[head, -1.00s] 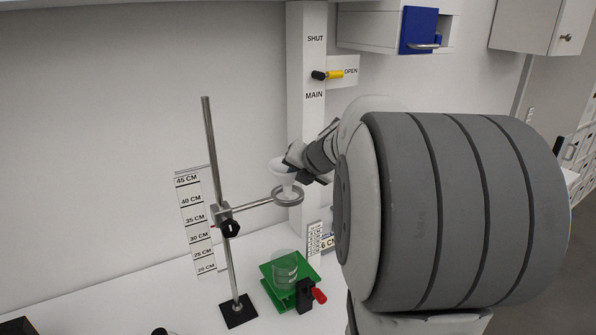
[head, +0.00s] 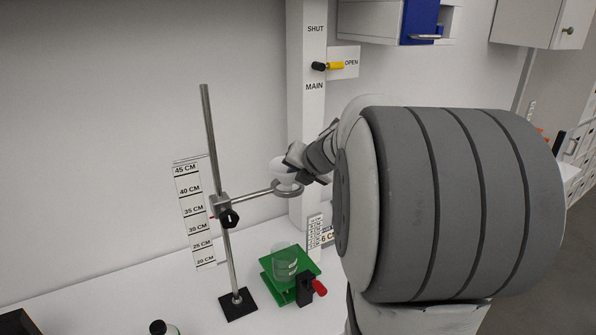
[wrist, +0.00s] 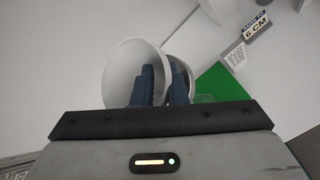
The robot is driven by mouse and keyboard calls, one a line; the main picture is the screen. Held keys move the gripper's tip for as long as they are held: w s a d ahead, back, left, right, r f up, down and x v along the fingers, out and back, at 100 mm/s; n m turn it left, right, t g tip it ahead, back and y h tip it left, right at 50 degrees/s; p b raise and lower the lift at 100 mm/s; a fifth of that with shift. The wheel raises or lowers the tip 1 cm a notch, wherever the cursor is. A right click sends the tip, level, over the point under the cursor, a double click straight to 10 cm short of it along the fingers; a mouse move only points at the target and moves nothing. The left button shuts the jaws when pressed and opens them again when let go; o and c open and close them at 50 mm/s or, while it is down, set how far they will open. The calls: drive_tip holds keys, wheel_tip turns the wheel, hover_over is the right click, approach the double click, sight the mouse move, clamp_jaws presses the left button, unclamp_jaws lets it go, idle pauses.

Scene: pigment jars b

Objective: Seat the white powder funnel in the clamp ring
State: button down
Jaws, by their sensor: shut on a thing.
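The white funnel (head: 281,170) is at the clamp ring (head: 289,189), its cone low over or in the ring's opening. In the head view its stem does not show, and I cannot tell whether the cone rests on the ring. My gripper (head: 296,159) is shut on the funnel's wall at its right side. In the wrist view, the funnel (wrist: 122,66) opens toward the camera, with one finger of my gripper (wrist: 161,80) inside the bowl and the other outside. The ring is held by a clamp (head: 221,207) on the stand rod (head: 209,130).
A glass beaker (head: 284,262) stands on a green platform (head: 309,272) below the ring. A height scale (head: 193,215) stands behind the rod. A dark-capped jar (head: 160,328) shows at the bottom edge.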

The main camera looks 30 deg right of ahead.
drive_tip(key=shift+f+b, duration=0.4)
drive_tip(key=shift+f, duration=0.3)
drive_tip(key=c, duration=1.5)
unclamp_jaws()
drive_tip(key=shift+a+f, duration=0.1)
drive_tip(key=shift+o, duration=0.7)
drive_tip(key=shift+f, duration=0.2)
drive_tip(key=shift+s, duration=0.1)
drive_tip(key=shift+s+r, duration=0.1)
drive_tip(key=shift+r, duration=0.2)
drive_tip(key=v, duration=0.7)
drive_tip(key=shift+r, duration=0.4)
